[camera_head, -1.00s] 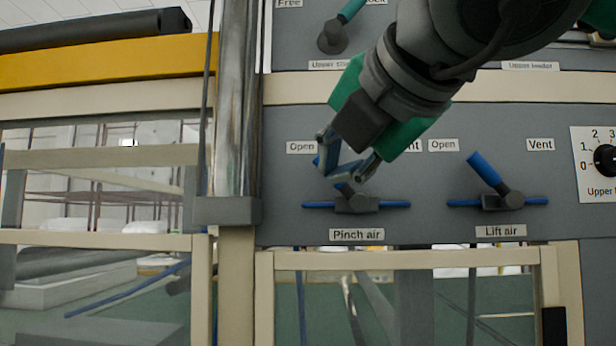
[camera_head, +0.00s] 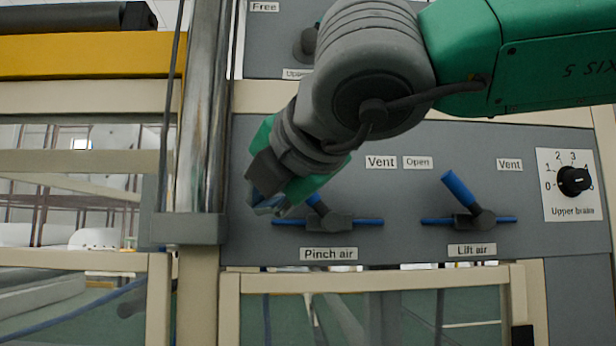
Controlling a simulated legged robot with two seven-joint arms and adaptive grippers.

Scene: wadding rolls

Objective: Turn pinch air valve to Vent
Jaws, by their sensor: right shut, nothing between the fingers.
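The pinch air valve (camera_head: 339,222) is on the grey panel above its "Pinch air" label (camera_head: 329,254). Its blue handle (camera_head: 316,203) leans up and left, away from the "Vent" label (camera_head: 381,162) at its upper right. The handle's upper end is hidden behind my right gripper. My right gripper (camera_head: 266,208) is shut and empty, with its fingertips just left of the handle. I cannot tell whether it touches the handle. The valve's "Open" label is hidden behind my gripper. My left gripper is not in view.
The lift air valve (camera_head: 474,219), with a similar blue handle, is to the right. An "Upper brake" dial (camera_head: 574,181) is farther right. A shiny vertical column (camera_head: 203,120) stands close to the left of my gripper.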

